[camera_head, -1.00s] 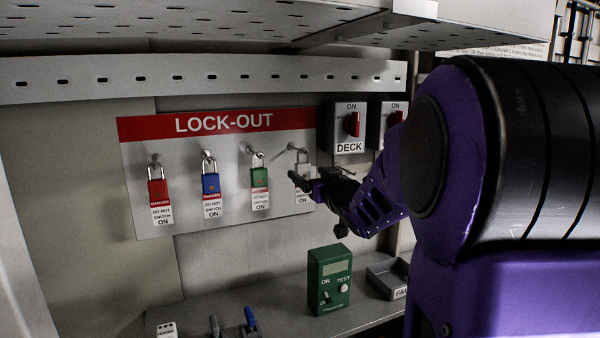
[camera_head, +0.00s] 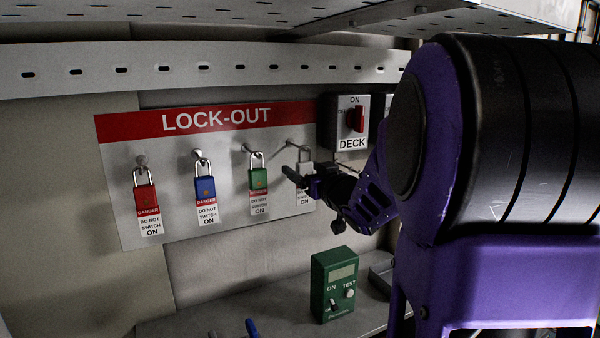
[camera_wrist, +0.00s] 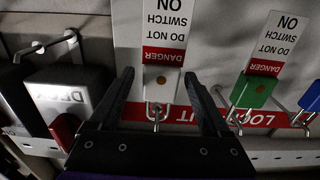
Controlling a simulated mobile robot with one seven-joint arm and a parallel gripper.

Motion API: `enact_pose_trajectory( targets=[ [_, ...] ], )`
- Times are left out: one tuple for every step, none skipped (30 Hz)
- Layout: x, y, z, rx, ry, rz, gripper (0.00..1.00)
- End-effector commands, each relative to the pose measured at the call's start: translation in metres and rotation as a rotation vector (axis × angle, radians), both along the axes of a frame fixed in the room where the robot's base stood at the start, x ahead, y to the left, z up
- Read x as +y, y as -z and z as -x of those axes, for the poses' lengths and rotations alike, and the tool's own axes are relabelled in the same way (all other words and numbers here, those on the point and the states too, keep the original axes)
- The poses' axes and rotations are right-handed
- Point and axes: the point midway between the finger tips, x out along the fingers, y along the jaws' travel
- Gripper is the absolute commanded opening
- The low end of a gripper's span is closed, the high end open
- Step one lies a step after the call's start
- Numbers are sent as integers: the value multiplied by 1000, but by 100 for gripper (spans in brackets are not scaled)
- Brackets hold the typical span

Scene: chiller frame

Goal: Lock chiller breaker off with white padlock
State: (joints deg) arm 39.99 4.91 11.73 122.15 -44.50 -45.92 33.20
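The white padlock (camera_head: 306,158) hangs with its danger tag at the right end of the lock-out board, partly hidden by my gripper (camera_head: 298,177). In the wrist view, which is upside down, the padlock (camera_wrist: 161,84) sits between the two spread fingers of my gripper (camera_wrist: 159,76). They do not look closed on it. The DECK breaker (camera_head: 348,134) has a red handle and stands right of the board. A second breaker box (camera_head: 389,101) beside it is mostly hidden behind my arm, and its label cannot be read.
Red (camera_head: 146,198), blue (camera_head: 205,188) and green (camera_head: 258,179) padlocks hang left on the lock-out board (camera_head: 122,155). The green also shows in the wrist view (camera_wrist: 251,91). A green tester (camera_head: 334,284) stands on the shelf (camera_head: 280,303) below. A perforated shelf overhangs above.

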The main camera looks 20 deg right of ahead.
Motion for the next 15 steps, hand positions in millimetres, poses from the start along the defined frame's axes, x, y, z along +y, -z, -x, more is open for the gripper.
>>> enact_pose_trajectory(
  targets=[
    [0,0,0,0,0,0,70],
    [0,0,0,0,0,0,64],
    [0,0,0,0,0,0,57],
    [0,0,0,0,0,0,52],
    [0,0,0,0,0,0,46],
    [0,0,0,0,0,0,39],
    [0,0,0,0,0,0,34],
    [0,0,0,0,0,0,28],
    [0,0,0,0,0,0,21],
    [0,0,0,0,0,0,16],
    [0,0,0,0,0,0,10],
    [0,0,0,0,0,0,3],
    [0,0,0,0,0,0,0],
    [0,0,0,0,0,0,0],
    [0,0,0,0,0,0,0]
  ],
)
